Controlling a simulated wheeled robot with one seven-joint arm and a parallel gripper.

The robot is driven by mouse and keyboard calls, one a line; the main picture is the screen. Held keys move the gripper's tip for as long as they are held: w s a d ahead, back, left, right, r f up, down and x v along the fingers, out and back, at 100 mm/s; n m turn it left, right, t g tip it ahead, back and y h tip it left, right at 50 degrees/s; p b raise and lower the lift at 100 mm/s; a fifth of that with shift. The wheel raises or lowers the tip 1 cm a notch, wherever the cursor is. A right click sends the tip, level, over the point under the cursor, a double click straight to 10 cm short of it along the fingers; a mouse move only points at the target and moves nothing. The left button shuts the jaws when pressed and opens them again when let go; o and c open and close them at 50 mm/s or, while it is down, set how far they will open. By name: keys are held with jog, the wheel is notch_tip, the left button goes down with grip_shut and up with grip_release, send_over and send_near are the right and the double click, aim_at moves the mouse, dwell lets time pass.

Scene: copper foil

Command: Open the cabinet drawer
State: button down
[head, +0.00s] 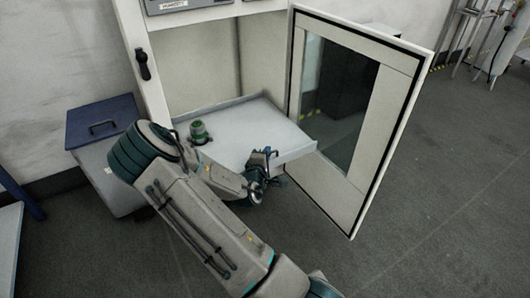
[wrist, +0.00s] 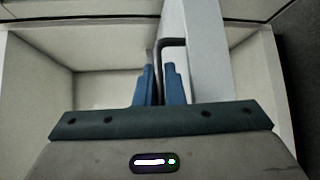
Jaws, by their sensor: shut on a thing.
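The white cabinet (head: 155,72) stands at the back with its glass-paned door (head: 380,125) swung wide open to the right. Its light grey drawer (head: 245,125) sticks out from the cabinet at low height; its front panel (head: 297,150) faces toward me. My gripper (head: 267,155) is at the drawer front. In the wrist view, my blue fingers (wrist: 160,85) are closed around the dark bar handle (wrist: 172,41), which stands off a pale panel (wrist: 207,60). The lower part of the handle is hidden between the fingers. My arm covers part of the drawer's near left side.
A grey bin with a blue lid (head: 103,122) stands left of the cabinet. The open door borders the drawer's right side closely. A blue-edged table (head: 10,230) shows at the far left.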

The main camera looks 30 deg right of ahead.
jog(key=shift+s, duration=0.2)
jog(key=c, duration=1.8)
grip_release()
jog(key=shift+a, duration=0.1)
jog(key=p+v, duration=0.3)
jog(key=v, duration=1)
jog(key=shift+s, duration=0.3)
jog(key=shift+a+r, duration=0.15)
